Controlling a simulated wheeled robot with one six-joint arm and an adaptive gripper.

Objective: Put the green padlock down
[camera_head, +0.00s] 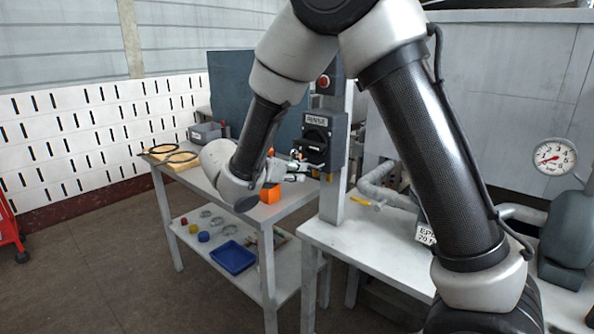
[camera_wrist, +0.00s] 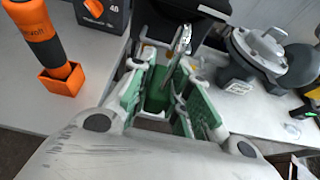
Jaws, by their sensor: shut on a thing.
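The green padlock (camera_wrist: 158,97) is between the fingers of my gripper in the wrist view, with its metal shackle (camera_wrist: 183,40) pointing away from the palm. Green pads on the fingers make its edges hard to tell apart. My gripper (camera_wrist: 172,90) is shut on it. In the head view my gripper (camera_head: 292,174) is over the far grey table, close to the switch box on the post. The padlock is too small and partly hidden to make out clearly there.
An orange holder (camera_wrist: 62,80) with an orange-handled tool stands left of my gripper; it also shows in the head view (camera_head: 270,193). A grey metal device (camera_wrist: 265,55) stands on the right. The switch box (camera_head: 318,143) is close. A blue tray (camera_head: 232,257) sits on the lower shelf.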

